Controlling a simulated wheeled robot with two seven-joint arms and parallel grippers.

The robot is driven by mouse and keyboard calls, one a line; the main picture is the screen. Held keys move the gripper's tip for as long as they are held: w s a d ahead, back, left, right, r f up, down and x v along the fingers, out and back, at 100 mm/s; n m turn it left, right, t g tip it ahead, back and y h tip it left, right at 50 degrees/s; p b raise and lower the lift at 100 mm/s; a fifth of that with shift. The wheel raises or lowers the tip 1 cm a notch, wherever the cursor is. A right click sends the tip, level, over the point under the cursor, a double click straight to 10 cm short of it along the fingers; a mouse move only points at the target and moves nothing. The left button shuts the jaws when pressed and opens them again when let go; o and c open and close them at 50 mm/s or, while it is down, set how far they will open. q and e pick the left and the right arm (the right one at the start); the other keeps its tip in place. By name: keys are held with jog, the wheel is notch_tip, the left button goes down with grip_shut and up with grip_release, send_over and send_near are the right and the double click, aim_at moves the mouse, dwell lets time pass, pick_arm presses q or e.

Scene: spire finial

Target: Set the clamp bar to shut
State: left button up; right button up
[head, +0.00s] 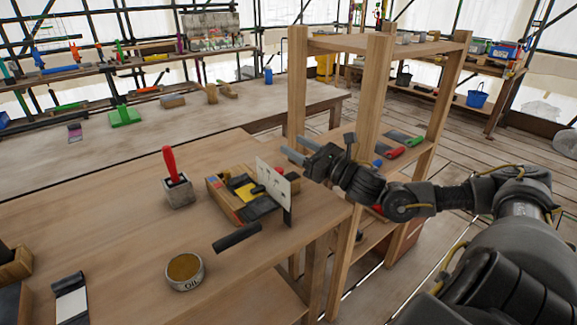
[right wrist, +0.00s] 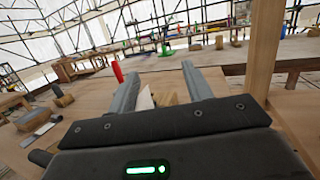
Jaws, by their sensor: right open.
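A wooden fixture (head: 222,203) stands on the near workbench, with a yellow piece (head: 245,190) and dark parts in it. A pale upright plate (head: 277,183) with small holes stands at its right side. A black bar-like handle (head: 237,237) sticks out in front of the fixture. It looks like the clamp bar's handle, but I cannot tell how it joins. My right gripper (head: 297,150) is open and empty, above and right of the plate. In the right wrist view its fingers (right wrist: 160,76) are apart, with a pale plate corner (right wrist: 145,99) showing between them. My left gripper is out of view.
A red-handled tool (head: 168,165) stands in a grey block left of the fixture. An oil tin (head: 184,270) sits in front. A wooden shelf frame (head: 373,90) rises close behind my right arm. Bare benchtop (head: 110,225) lies to the left.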

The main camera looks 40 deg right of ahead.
jog(key=w+a+r+n+g+y+p, duration=0.1)
jog(key=w+a+r+n+g+p, duration=0.15)
jog(key=w+r+p, duration=0.5)
jog(key=w+a+r+n+g+y+p, duration=0.25)
jog(key=w+r, duration=0.25)
jog(key=r, duration=0.5)
jog(key=g+h+p, duration=0.3)
jog(key=g+h, duration=0.2)
jog(key=g, duration=0.6)
send_near(279, 169)
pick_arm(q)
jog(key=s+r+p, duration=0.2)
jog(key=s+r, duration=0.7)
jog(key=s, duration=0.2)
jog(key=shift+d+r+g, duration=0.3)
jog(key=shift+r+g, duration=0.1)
pick_arm(e)
jog(key=shift+n, duration=0.4)
jog(key=x, duration=0.8)
jog(key=shift+w+a+f, duration=0.15)
jog(key=shift+f, duration=0.2)
jog(key=shift+c, duration=0.3)
